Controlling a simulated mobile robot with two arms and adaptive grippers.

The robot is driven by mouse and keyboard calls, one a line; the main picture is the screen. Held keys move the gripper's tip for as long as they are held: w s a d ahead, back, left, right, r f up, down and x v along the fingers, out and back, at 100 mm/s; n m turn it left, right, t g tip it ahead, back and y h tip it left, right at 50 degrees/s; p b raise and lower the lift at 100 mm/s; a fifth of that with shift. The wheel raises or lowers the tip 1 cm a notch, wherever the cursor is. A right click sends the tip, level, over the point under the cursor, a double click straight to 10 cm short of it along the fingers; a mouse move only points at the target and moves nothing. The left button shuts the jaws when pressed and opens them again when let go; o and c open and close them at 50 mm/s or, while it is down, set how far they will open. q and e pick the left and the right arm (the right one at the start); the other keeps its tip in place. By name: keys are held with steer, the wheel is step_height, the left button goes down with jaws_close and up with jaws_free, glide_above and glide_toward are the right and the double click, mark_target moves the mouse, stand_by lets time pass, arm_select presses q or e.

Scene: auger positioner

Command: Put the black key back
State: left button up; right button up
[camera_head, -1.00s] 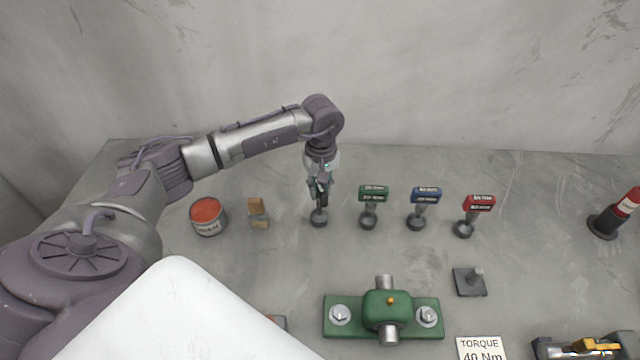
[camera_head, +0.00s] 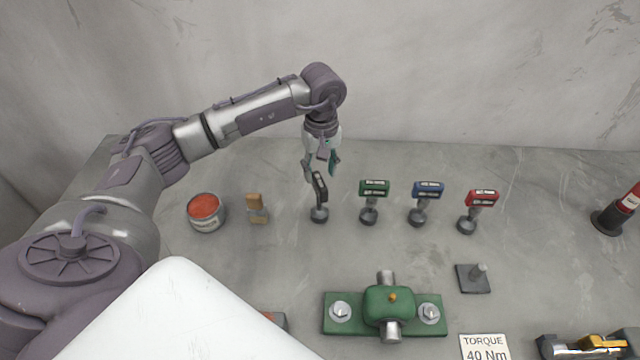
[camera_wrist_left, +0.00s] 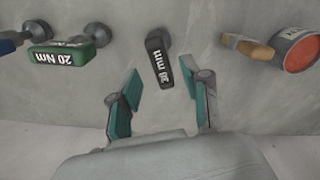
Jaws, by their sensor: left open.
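The black key (camera_head: 320,190) stands on its round grey base in the row of keys, just right of the wooden-handled brush. In the left wrist view the black key (camera_wrist_left: 158,60) shows a white label on its handle. My left gripper (camera_head: 321,170) is open just above the black key's handle. In the left wrist view its two teal-padded fingers (camera_wrist_left: 165,88) are spread wide, with the handle between and beyond them, apart from both pads. My right gripper is not in view.
Green (camera_head: 374,190), blue (camera_head: 428,190) and red (camera_head: 482,198) keys stand to the right. A tin (camera_head: 206,218) and the brush (camera_head: 256,208) are at left. A green clamp block (camera_head: 388,303), an empty-looking post stand (camera_head: 474,280) and a torque card (camera_head: 485,347) lie nearer.

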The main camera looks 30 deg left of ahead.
arm_select(q)
step_height(320, 180, up, 8)
steer(key=b, duration=0.2)
steer(key=shift+f, duration=0.25)
